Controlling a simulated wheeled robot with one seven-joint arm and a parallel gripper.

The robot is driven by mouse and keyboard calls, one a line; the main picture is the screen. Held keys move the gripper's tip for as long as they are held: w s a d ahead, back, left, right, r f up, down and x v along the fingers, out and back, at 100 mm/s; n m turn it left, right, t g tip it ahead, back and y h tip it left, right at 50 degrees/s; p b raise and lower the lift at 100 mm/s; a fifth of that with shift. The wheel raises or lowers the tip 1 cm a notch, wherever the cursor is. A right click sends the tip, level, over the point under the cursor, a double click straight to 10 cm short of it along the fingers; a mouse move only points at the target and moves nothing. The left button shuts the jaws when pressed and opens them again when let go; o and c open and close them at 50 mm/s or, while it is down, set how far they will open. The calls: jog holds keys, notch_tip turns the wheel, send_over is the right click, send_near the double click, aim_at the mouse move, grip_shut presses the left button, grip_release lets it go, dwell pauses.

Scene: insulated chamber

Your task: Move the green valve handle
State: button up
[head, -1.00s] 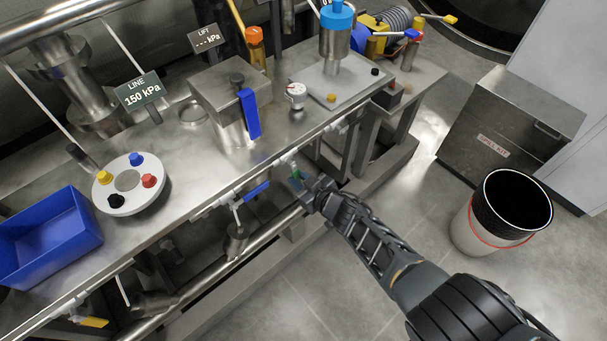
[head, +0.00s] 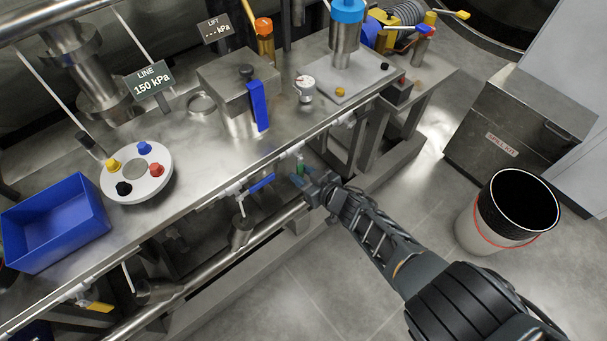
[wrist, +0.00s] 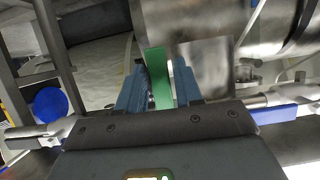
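The green valve handle (wrist: 159,78) stands between the two blue fingers of my gripper (wrist: 160,84) in the wrist view. Narrow gaps seem to show beside it, so my gripper looks open around the handle, not clamped. In the head view the green handle (head: 300,167) is small, below the front edge of the steel bench, with my gripper (head: 302,181) right at it. The fingers partly hide its lower part there, and contact cannot be made out.
A blue valve handle (head: 262,183) lies left of my gripper, under the bench edge; a yellow one (head: 99,307) is farther left. Pipes and frame bars run below the bench (head: 200,170). A bin (head: 505,215) and a spill kit box (head: 510,125) stand right. The floor between is clear.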

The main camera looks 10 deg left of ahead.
jog(key=shift+o, duration=1.1)
jog(key=shift+r, duration=0.1)
jog(key=shift+s+d+r+p, duration=0.35)
jog(key=shift+d+p, duration=0.15)
jog(key=shift+p, duration=0.35)
jog(key=p+v, duration=0.5)
jog(key=v, duration=0.1)
jog(key=shift+s+d, duration=0.15)
